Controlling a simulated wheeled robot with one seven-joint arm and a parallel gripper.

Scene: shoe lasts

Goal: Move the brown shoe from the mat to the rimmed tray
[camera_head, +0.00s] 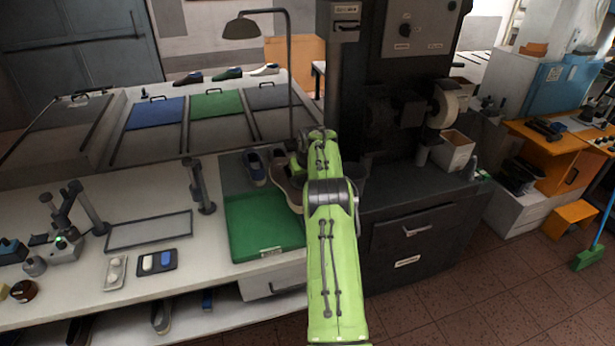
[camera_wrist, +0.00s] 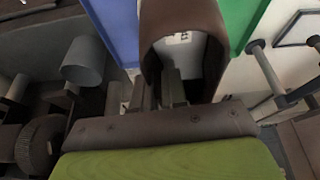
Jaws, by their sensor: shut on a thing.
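The brown shoe (camera_wrist: 186,20) fills the top middle of the wrist view, its pale inside showing. My gripper (camera_wrist: 172,85) is shut on the shoe at its opening edge. In the head view a brown shoe shape (camera_head: 287,188) shows beside my green arm, near the far right corner of a green panel (camera_head: 262,225). My gripper's fingers are hidden there by the arm. The green panel has a raised edge and a front label. A grey panel with a dark rim (camera_head: 148,231) lies to its left. I cannot tell for certain which surface is the mat.
A blue shoe (camera_head: 254,167) lies on a dark area behind the green panel. A dark stand (camera_head: 201,188) rises between the two panels. A small dark tray (camera_head: 157,262) holds a white and a blue piece. A dark machine (camera_head: 410,215) stands right of my arm.

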